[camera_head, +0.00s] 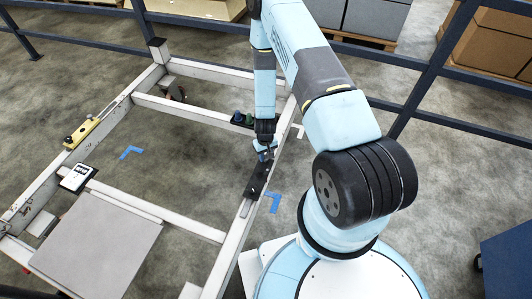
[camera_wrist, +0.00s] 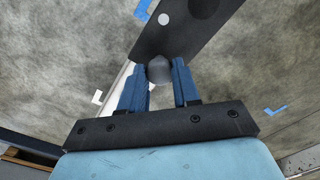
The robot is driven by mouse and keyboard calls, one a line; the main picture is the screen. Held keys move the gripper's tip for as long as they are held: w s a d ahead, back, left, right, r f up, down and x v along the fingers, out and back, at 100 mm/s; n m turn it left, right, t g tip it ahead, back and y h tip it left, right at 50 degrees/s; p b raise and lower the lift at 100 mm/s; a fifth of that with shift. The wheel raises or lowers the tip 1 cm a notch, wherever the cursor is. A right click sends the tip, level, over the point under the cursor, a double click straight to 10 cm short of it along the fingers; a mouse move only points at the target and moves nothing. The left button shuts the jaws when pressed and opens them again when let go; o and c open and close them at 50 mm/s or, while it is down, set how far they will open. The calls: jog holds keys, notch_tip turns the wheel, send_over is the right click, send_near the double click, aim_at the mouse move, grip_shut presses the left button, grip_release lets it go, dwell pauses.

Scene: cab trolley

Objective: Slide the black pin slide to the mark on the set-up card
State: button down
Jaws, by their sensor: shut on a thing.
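The black pin slide (camera_head: 256,186) lies along the right rail of the white trolley frame, below my gripper (camera_head: 266,158). In the wrist view its dark plate (camera_wrist: 190,35) carries a white dot and a rounded grey knob (camera_wrist: 159,71). The knob sits between the blue fingers of my gripper (camera_wrist: 160,83), which is shut on it. The set-up card (camera_head: 77,178), small with a white face and dark edge, lies at the left side of the frame. Its mark is too small to read here.
A yellow slide with dark knobs (camera_head: 82,132) sits on the left rail. A grey panel (camera_head: 100,240) covers the near left of the frame. Blue corner marks (camera_head: 273,201) lie on the floor. Dark railings (camera_head: 430,75) stand behind.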

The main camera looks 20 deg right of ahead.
jog(key=c, duration=0.8)
grip_release()
notch_tip(320, 180, up, 14)
jog(key=shift+f, duration=0.15)
jog(key=shift+w, duration=0.1)
notch_tip(320, 180, up, 34)
jog(key=t, duration=0.3)
jog(key=s+d+r+m+t, duration=0.1)
jog(key=s+d+r, duration=0.1)
jog(key=s+r, duration=0.9)
jog(key=s+d+r+t, duration=0.1)
jog(key=s+d+r, duration=0.1)
jog(key=s+r, duration=0.8)
jog(key=shift+s+r+m+t, duration=0.3)
jog(key=shift+s+r+m, duration=0.1)
jog(key=shift+s, duration=0.55)
